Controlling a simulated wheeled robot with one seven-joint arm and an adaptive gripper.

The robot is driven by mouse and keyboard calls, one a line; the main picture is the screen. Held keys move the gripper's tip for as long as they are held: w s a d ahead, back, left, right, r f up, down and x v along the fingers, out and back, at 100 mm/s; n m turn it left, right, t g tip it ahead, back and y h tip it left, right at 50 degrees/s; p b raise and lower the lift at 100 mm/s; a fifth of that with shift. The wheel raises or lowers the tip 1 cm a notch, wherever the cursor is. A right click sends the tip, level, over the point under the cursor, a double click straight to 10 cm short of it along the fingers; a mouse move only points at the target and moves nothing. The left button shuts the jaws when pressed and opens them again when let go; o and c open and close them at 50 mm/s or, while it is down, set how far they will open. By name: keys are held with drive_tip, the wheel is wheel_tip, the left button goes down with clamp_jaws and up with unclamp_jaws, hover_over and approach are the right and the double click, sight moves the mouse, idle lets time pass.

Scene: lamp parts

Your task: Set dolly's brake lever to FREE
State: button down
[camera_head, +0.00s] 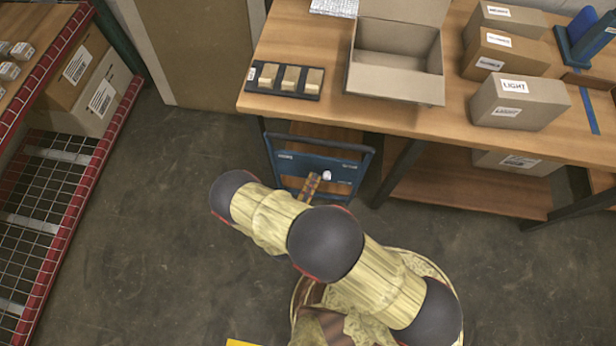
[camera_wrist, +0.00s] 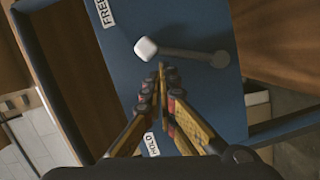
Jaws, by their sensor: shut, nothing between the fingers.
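The blue dolly (camera_head: 290,167) stands upright under the front edge of the workbench, and its blue panel (camera_wrist: 195,25) fills the middle of the wrist view. The brake lever (camera_wrist: 185,54) is a dark bar from a round pivot at right to a white knob (camera_wrist: 146,48) at left. The knob lies between the FREE label (camera_wrist: 104,12) and the HOLD label (camera_wrist: 152,144), nearer FREE in the picture. My gripper (camera_wrist: 162,68) is shut and empty, its tips beside the lever near the knob, on the HOLD side. Whether they touch it I cannot tell. My gripper (camera_head: 313,183) also shows in the head view.
The workbench (camera_head: 330,108) overhangs the dolly and carries an open carton (camera_head: 395,90), a black tray (camera_head: 252,88) of small blocks and labelled boxes (camera_head: 517,101). A red-edged wire rack (camera_head: 65,225) stands at left. The floor (camera_head: 170,180) between is clear.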

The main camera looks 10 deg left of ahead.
drive_tip(key=shift+d+m, duration=0.9)
drive_tip(key=shift+m, duration=0.1)
drive_tip(key=shift+d+f+p, duration=0.2)
drive_tip(key=shift+d+p, duration=0.1)
drive_tip(key=shift+d, duration=0.3)
